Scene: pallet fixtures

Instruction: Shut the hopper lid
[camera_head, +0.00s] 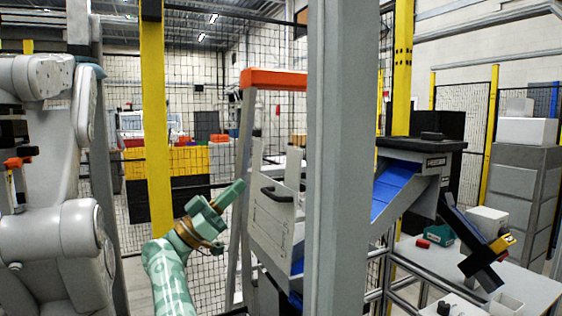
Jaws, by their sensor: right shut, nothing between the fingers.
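A pale panel with a black handle, which looks like the hopper lid (267,222), stands steeply raised left of the grey post. Blue surfaces, apparently the hopper's inside (297,265), show at its lower right edge. The post hides part of this unit, so I cannot tell how the lid is hinged. My right gripper (230,196), pale green with a brown band, is shut and empty. It is just left of the panel in the picture, pointing up and right; a gap shows between them. My left gripper is not in view.
A thick grey post (337,160) stands right of the panel. An orange-topped frame (273,79) rises behind it. A blue chute (393,190) and a worktable (525,283) are at the right. Large grey-white arm links (50,240) fill the left edge.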

